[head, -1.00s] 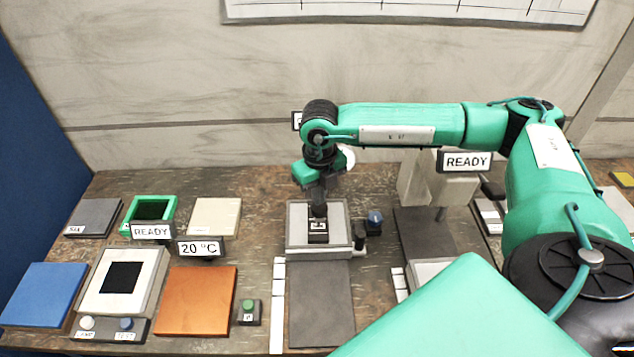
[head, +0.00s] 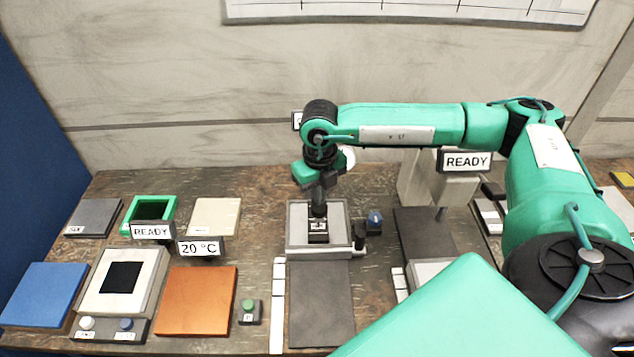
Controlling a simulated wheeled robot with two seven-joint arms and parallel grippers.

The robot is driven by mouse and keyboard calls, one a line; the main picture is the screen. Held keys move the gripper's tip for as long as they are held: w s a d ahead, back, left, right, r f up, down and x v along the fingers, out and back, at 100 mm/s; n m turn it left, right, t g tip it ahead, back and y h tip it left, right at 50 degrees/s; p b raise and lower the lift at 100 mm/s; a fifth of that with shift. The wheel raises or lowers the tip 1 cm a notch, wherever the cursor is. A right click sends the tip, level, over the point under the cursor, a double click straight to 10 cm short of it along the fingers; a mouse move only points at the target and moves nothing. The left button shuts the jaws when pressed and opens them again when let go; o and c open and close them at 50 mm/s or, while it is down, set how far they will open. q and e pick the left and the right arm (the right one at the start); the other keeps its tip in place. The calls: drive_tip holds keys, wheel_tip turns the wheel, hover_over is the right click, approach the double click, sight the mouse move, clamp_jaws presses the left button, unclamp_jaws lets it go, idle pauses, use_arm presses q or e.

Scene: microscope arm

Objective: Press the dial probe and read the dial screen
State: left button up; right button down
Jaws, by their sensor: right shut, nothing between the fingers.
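My right gripper (head: 318,213) is shut and empty. It points down over a grey square base plate (head: 340,240) in the middle of the table. Its tips are at or just above a small dark block with a white mark (head: 318,230) on that plate. I cannot tell whether they touch, and no separate dial probe can be made out under the fingers. A small sign or screen (head: 297,121) behind the arm is mostly hidden by the wrist, so its reading cannot be seen. My left gripper is not in view.
A dark knob (head: 359,237) and a blue knob (head: 375,221) stand right of the plate. A dark mat (head: 320,304) lies in front. A READY screen (head: 465,162) stands at right. At left are a READY sign (head: 152,231), a 20 °C sign (head: 199,248) and coloured pads.

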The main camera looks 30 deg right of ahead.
sight(320, 207)
drive_tip(key=shift+f, duration=0.15)
drive_tip(key=shift+f+b, duration=2.7)
drive_tip(key=shift+f, duration=0.05)
drive_tip(key=shift+s+r, duration=0.1)
drive_tip(key=shift+r, duration=0.05)
drive_tip(key=shift+r, duration=0.1)
drive_tip(key=shift+r+p, duration=0.5)
drive_tip(key=shift+r, duration=0.05)
drive_tip(key=shift+r+p, duration=0.95)
drive_tip(key=shift+r, duration=1.25)
drive_tip(key=shift+r, duration=0.1)
